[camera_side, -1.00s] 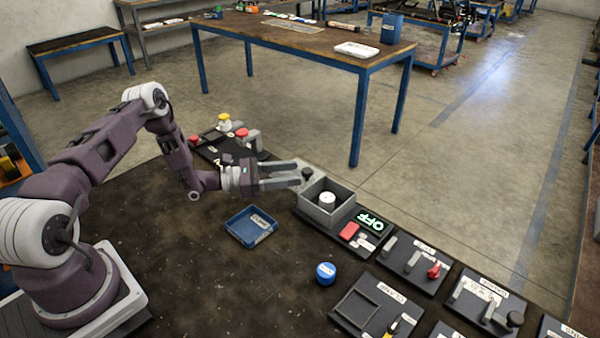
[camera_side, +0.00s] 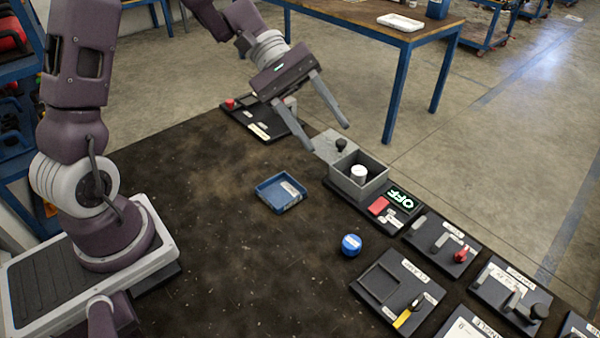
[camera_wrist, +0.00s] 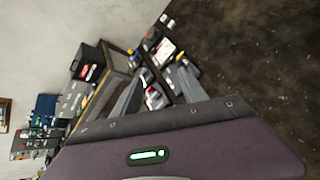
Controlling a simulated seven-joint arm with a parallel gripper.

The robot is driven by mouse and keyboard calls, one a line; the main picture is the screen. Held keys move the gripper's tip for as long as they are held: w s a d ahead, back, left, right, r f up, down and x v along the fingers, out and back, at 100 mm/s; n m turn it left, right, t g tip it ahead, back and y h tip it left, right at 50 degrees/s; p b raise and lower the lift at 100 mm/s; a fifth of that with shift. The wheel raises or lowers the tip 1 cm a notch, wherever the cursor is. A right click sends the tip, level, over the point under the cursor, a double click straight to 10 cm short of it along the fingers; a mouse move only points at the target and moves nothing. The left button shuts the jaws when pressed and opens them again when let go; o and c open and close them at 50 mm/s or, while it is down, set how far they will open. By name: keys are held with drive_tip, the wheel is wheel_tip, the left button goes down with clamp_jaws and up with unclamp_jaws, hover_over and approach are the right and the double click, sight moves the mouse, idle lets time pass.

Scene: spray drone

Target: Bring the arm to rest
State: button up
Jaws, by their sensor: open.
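My gripper (camera_side: 328,137) is open with nothing between its fingers. In the side view it hangs tilted down over the far edge of the dark worktop, above and left of the grey open box (camera_side: 358,180). The fingers appear apart from the box, though the exact gap is hard to judge. In the wrist view the open gripper (camera_wrist: 158,88) points toward the row of panels. My arm is raised, and its upper part is cut off by the top of the side view.
The grey box holds a white cylinder (camera_side: 358,173); beside it a display (camera_side: 400,198) reads OFF. A blue tray (camera_side: 281,192) and blue round cap (camera_side: 351,244) lie on the worktop (camera_side: 230,260). Several panels line its right edge. The near middle is clear.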

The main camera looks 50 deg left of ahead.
drive_tip(key=s+a+r+m+t+y, duration=0.2)
drive_tip(key=s+m+y, duration=0.3)
drive_tip(key=s, duration=0.5)
drive_tip(key=s+a+r+m+t+y, duration=0.3)
drive_tip(key=s+a+r+m+y, duration=0.1)
drive_tip(key=s, duration=0.6)
drive_tip(key=shift+m+y, duration=0.7)
drive_tip(key=shift+y, duration=0.5)
